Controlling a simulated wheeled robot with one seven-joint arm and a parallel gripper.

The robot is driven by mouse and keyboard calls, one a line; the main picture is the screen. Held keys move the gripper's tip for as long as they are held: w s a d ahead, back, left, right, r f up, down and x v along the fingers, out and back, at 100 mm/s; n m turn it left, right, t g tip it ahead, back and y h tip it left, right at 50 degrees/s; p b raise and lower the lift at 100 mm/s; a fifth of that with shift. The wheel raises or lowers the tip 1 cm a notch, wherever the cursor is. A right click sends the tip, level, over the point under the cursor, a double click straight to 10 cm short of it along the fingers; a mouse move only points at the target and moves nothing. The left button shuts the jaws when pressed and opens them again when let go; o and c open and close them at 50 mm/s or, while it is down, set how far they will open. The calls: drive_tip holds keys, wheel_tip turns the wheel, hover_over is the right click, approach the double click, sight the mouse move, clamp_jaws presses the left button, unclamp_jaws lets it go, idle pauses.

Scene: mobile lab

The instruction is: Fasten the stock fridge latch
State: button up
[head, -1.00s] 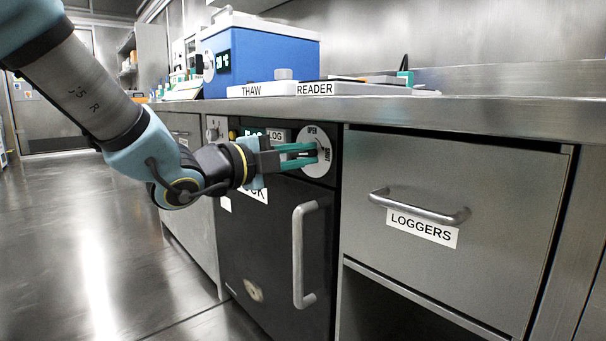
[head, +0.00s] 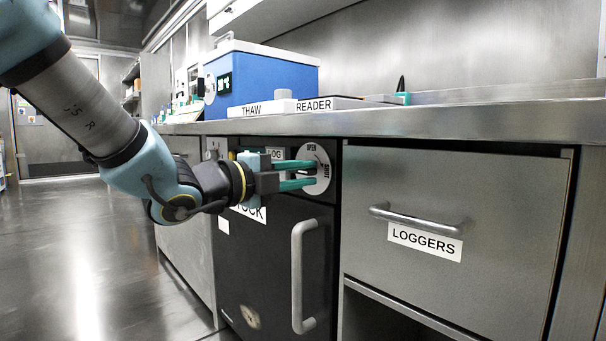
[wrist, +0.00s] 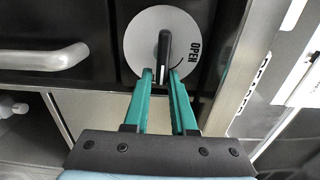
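The stock fridge (head: 265,265) is a black door under the counter, and it looks closed. Its latch is a round pale dial (head: 322,185) at the door's top right, marked OPEN above and SHUT at the right. In the wrist view the dial (wrist: 142,30) carries a black bar handle (wrist: 164,48), with a white mark at its lower end. The handle lies about level on the door, with the marked end toward the SHUT side. My gripper (head: 314,173) is at the dial, its teal fingers apart. In the wrist view its fingertips (wrist: 161,74) stand either side of the handle's lower end.
The door's vertical bar handle (head: 297,275) is below the dial. The LOGGERS drawer (head: 470,190) is closed at the right. The counter edge (head: 440,122) runs just above the dial and bears a blue THAW box (head: 265,75). Floor at the left is clear.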

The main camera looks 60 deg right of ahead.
drive_tip(key=o, duration=0.3)
drive_tip(key=p+v, duration=0.3)
drive_tip(key=v, duration=0.7)
drive_tip(key=shift+w+a+r, duration=0.1)
drive_tip(key=shift+a, duration=0.3)
